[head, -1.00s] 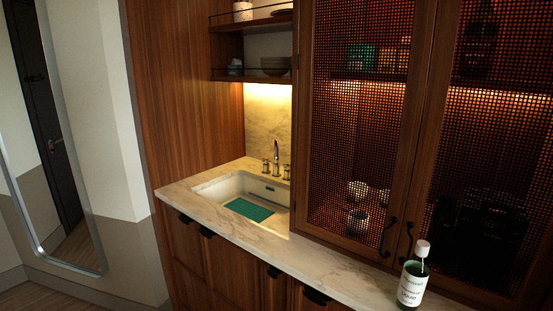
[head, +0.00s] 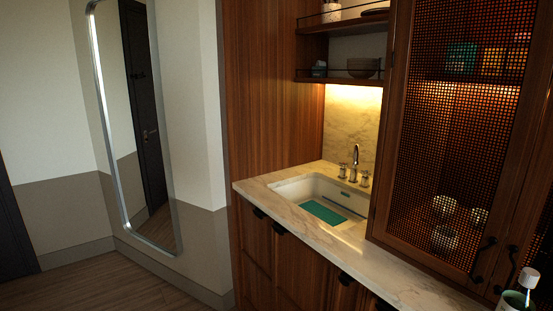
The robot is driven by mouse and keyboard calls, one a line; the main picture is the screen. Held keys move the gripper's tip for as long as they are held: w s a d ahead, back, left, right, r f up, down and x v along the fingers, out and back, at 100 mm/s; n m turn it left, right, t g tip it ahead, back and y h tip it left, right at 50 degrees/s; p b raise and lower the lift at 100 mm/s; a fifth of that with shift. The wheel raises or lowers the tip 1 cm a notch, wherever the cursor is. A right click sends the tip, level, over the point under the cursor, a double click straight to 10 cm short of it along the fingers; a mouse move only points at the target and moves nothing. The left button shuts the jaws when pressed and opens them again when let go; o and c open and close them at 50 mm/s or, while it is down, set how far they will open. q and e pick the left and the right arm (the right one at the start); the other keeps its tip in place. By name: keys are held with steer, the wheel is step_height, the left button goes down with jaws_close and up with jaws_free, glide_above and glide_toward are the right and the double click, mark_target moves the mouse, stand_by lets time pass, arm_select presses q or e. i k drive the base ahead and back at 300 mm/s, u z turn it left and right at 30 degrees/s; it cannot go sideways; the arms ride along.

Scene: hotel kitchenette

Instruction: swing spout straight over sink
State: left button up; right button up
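The faucet spout (head: 355,160) rises at the back of the sink, a slim metal gooseneck between two handles. It is small in the head view, and I cannot tell exactly which way its tip points. The white rectangular sink (head: 290,189) is set into the marble counter, with a teal mat (head: 323,211) lying in it. Neither of my grippers is in view.
The marble counter (head: 400,262) runs to the lower right, where a bottle (head: 513,300) stands at its edge. A mesh-door cabinet (head: 460,130) rises right of the sink. Open shelves (head: 340,75) hang above it. Floor (head: 115,283) is clear at left, below a mirror (head: 150,130).

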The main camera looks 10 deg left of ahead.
mark_target(356, 157)
steer(key=u, duration=0.75)
steer(key=i, duration=2)
steer(key=z, duration=1.9)
